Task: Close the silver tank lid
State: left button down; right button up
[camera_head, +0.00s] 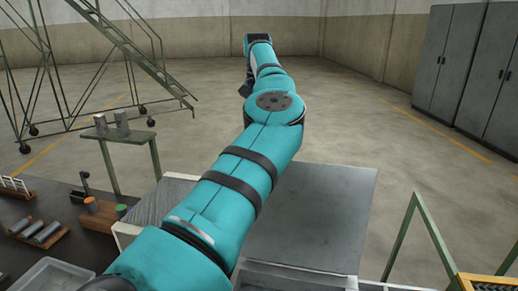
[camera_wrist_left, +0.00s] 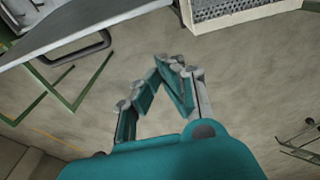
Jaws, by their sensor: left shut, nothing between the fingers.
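The silver tank lid (camera_head: 312,222) is a flat grey panel, lying open to the right of the tank. In the left wrist view, the lid (camera_wrist_left: 85,22) crosses the upper left, with a dark bar handle (camera_wrist_left: 75,50) along its edge. The white-rimmed tank (camera_head: 160,203) is partly hidden behind my teal left arm; a white-edged box with a speckled face (camera_wrist_left: 240,12) shows at the top right of the wrist view. My left gripper (camera_wrist_left: 168,68) is shut and empty, apart from the lid and handle, above the floor. My right gripper is not in view.
A dark workbench (camera_head: 60,225) with cylinders and a clear bin (camera_head: 55,275) is at the left. A small green stand (camera_head: 125,140) stands behind it. Green rails (camera_head: 430,225) stand at the right. Open floor lies beyond the lid, with grey cabinets (camera_head: 470,70) far right.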

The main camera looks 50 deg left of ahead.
pick_arm(q)
notch_tip(320, 180, down, 8)
jog(key=s+d+p, duration=0.2)
jog(key=p, duration=0.1)
jog(key=shift+s+r, duration=0.2)
jog(key=shift+r, duration=0.05)
dwell(0.4)
